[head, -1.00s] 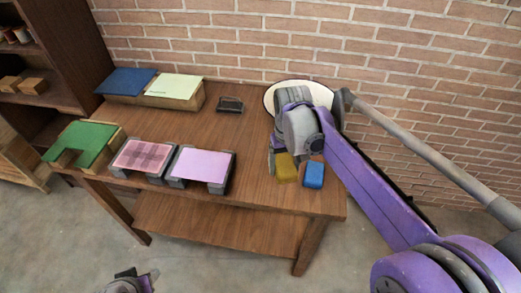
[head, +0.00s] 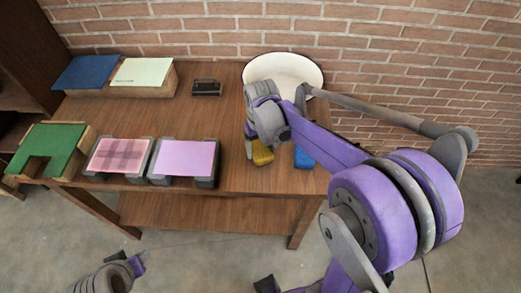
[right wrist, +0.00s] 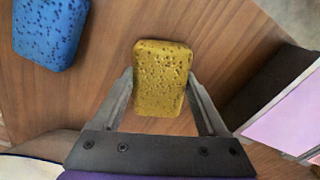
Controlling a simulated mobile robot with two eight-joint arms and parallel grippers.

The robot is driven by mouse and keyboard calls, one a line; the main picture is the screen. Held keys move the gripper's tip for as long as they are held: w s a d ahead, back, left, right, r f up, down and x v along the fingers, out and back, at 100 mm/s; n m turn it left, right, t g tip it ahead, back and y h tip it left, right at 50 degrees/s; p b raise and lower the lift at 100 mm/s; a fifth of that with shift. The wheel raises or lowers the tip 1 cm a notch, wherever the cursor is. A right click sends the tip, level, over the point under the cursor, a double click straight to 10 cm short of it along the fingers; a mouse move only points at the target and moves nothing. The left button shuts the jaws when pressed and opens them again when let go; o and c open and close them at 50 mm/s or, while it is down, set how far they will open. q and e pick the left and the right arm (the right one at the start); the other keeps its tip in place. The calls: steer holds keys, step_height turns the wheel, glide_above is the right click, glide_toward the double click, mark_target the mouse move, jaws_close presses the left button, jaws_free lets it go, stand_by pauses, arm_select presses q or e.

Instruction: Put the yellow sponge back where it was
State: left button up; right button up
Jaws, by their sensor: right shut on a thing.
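The yellow sponge (head: 262,153) is at the right part of the wooden table, near the front edge. My right gripper (right wrist: 160,92) is shut on it, one finger at each side, as the right wrist view shows the yellow sponge (right wrist: 163,70) between them. I cannot tell whether the sponge touches the table. A blue sponge (head: 304,158) lies to its right, partly hidden by my right arm; it also shows in the right wrist view (right wrist: 50,30). My left gripper (head: 137,263) is low in front of the table, too small to read.
A hand press with a lilac top (head: 185,158) stands left of the sponge, beside one with a pink checked top (head: 118,155). A green-topped one (head: 48,145) is at far left. A white basin (head: 310,72) is behind my right arm. The table middle (head: 180,115) is clear.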

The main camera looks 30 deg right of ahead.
mark_target(261, 149)
steer(key=shift+f, duration=0.5)
steer(key=shift+f, duration=0.1)
steer(key=o, duration=0.9)
steer(key=shift+f, duration=0.1)
steer(key=o, duration=0.3)
steer(key=shift+r, duration=0.25)
step_height(261, 149, up, 12)
steer(key=s+a+f+t, duration=0.2)
steer(key=s, duration=0.2)
steer(key=s+a+f+n+t, duration=0.1)
steer(key=s+a+f, duration=0.1)
steer(key=s, duration=0.3)
steer(key=s+a+f+t+p, duration=0.1)
steer(key=s+a+f+t, duration=0.1)
steer(key=s, duration=0.3)
steer(key=shift+a+f+n+t, duration=0.15)
steer(key=shift+a+f+n, duration=0.05)
steer(key=shift+f, duration=0.25)
steer(key=shift+a+f+n+t, duration=0.15)
steer(key=shift+a+f+n, duration=0.05)
steer(key=shift+f, duration=0.2)
